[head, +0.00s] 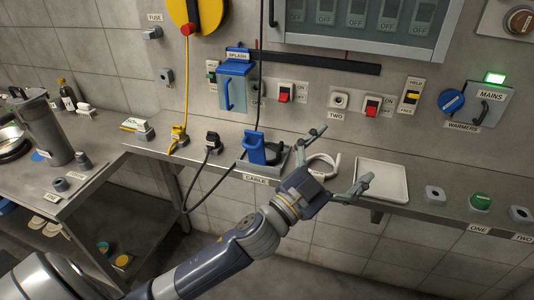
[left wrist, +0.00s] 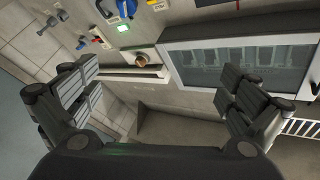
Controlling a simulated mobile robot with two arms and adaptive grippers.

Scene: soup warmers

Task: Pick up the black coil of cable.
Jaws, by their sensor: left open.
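A dark, coil-like shape (head: 271,167) lies on the shelf above the CABLE label in the head view. A blue connector (head: 254,147) stands at it and hides part of it, so I cannot make out its full outline. My left gripper (head: 343,155) is open and empty, to the right of the dark shape, with its fingers spread on either side of a pale coil (head: 323,165). I cannot tell how high it is above the shelf. In the left wrist view the open fingers (left wrist: 155,78) frame only wall fittings. My right gripper is not in view.
A white tray (head: 381,166) sits right of the gripper. A black plug (head: 212,143) with a hanging black cable stands left of the dark shape. A yellow plug (head: 179,135) is farther left. Switches and the blue SPLASH cover (head: 234,88) are on the wall behind.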

